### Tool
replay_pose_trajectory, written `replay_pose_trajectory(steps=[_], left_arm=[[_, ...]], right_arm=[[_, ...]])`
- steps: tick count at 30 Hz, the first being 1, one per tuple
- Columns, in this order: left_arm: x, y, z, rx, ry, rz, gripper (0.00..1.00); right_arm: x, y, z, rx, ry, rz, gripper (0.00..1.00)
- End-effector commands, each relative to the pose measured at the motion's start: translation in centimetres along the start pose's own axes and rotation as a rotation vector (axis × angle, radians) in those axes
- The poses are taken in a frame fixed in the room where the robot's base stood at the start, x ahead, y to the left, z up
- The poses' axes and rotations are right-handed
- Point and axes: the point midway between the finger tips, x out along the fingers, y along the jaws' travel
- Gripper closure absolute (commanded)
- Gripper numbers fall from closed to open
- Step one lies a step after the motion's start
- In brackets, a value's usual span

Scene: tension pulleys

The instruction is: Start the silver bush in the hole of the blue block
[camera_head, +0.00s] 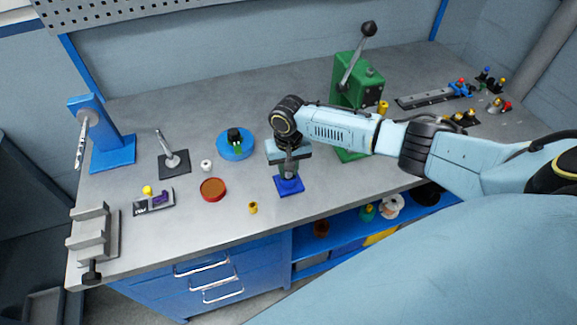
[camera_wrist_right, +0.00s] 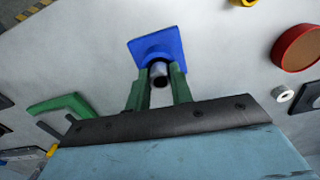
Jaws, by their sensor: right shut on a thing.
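The blue block (camera_head: 290,187) stands on the bench top near the front edge, directly below my right gripper (camera_head: 288,172). In the right wrist view the block (camera_wrist_right: 157,46) lies just beyond the fingertips. The silver bush (camera_wrist_right: 159,74) is a short tube held between the two green fingers of my right gripper (camera_wrist_right: 160,82), its open end towards the camera. The bush lines up with the block. The block's hole is hidden, so I cannot tell whether the bush's far end is in it. My left gripper is not in view.
A red round dish (camera_head: 213,189), a small brass bush (camera_head: 253,208) and a blue round tray (camera_head: 236,146) lie left of the block. A green press (camera_head: 350,80) stands behind my right arm. A grey vise (camera_head: 92,232) sits at the front left corner.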

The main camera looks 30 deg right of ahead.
Motion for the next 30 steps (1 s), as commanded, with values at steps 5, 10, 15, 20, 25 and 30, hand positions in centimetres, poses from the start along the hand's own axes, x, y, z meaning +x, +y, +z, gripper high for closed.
replay_pose_trajectory(steps=[5, 10, 15, 20, 25, 30], left_arm=[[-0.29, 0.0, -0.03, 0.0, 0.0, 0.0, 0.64], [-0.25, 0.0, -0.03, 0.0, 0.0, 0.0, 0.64], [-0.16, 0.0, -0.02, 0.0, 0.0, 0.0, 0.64], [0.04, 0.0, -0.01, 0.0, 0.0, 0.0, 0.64], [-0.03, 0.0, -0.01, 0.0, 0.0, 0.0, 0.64], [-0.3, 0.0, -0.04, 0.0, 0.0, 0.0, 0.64]], right_arm=[[-0.05, 0.0, -0.01, 0.001, 0.0, 0.0, 1.0], [-0.02, 0.01, -0.02, 0.001, 0.0, 0.0, 1.0], [0.15, 0.03, -0.03, 0.001, 0.0, 0.0, 1.0], [0.58, 0.07, -0.06, 0.001, 0.0, 0.0, 1.0], [0.5, 0.06, -0.05, 0.001, 0.001, 0.0, 1.0], [0.34, 0.08, -0.05, 0.001, 0.0, 0.0, 1.0]])
